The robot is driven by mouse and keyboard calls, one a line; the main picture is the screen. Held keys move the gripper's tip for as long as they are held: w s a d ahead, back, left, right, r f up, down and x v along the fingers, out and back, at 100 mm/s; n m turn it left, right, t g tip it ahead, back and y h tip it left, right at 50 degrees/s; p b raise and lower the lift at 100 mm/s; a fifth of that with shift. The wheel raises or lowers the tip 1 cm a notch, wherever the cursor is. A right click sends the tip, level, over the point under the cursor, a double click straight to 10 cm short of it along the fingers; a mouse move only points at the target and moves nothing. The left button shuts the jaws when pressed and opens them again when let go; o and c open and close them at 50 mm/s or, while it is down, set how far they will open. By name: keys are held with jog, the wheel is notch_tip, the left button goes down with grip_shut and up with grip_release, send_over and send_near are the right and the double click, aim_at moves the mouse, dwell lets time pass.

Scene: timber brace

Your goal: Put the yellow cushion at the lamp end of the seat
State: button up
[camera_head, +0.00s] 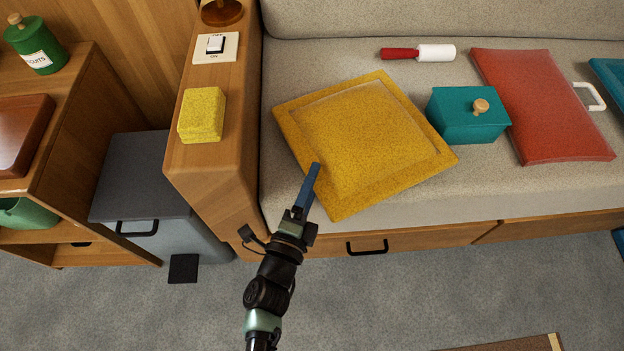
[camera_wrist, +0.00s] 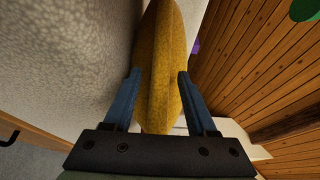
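The yellow cushion (camera_head: 365,135) is square and shows over the left part of the grey seat (camera_head: 540,185), turned at an angle, beside the left armrest. My gripper (camera_head: 312,180) is at the middle of its front-left edge. In the wrist view the blue fingers (camera_wrist: 158,85) lie on both sides of the cushion (camera_wrist: 162,50), which fills the gap between them. The cushion looks raised a little off the seat; its underside is hidden. A brown lamp base (camera_head: 222,12) is cut off at the top, on the back of the left armrest.
The wooden armrest (camera_head: 215,150) carries a yellow block (camera_head: 202,115) and a switch (camera_head: 215,46). Right of the cushion are a teal box (camera_head: 465,120) with a knob, a red cushion (camera_head: 545,110) and a red-and-white roller (camera_head: 418,53). A grey bin (camera_head: 145,205) stands left of the armrest.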

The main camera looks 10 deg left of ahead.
jog(key=shift+s+r, duration=0.1)
jog(key=shift+r, duration=0.1)
jog(key=s+a+p, duration=0.1)
jog(key=s+p, duration=0.1)
jog(key=s, duration=1)
jog(key=w+d+r+n+t+y, duration=0.1)
jog(key=w+r+n+t, duration=0.15)
jog(key=w+r, duration=0.55)
jog(key=w+d+r+n+t+y, duration=0.15)
jog(key=w+r+n, duration=0.3)
jog(key=r, duration=0.55)
jog(key=w+r+n+t+y, duration=0.1)
jog(key=w+r+n, duration=0.15)
jog(key=r, duration=0.55)
jog(key=w+r+n+y, duration=0.1)
jog(key=w+r+n, duration=0.15)
jog(key=r, duration=0.65)
jog(key=s+d+r+n+t+h, duration=0.1)
jog(key=s+r, duration=0.3)
jog(key=r, duration=0.5)
jog(key=s+d+r+n+t+h, duration=0.1)
jog(key=s+d+r+n+t, duration=0.1)
jog(key=r, duration=0.7)
jog(key=s+d+r+n+t+h, duration=0.1)
jog(key=s+d+r+n, duration=0.3)
jog(key=r, duration=0.6)
jog(key=shift+s, duration=0.8)
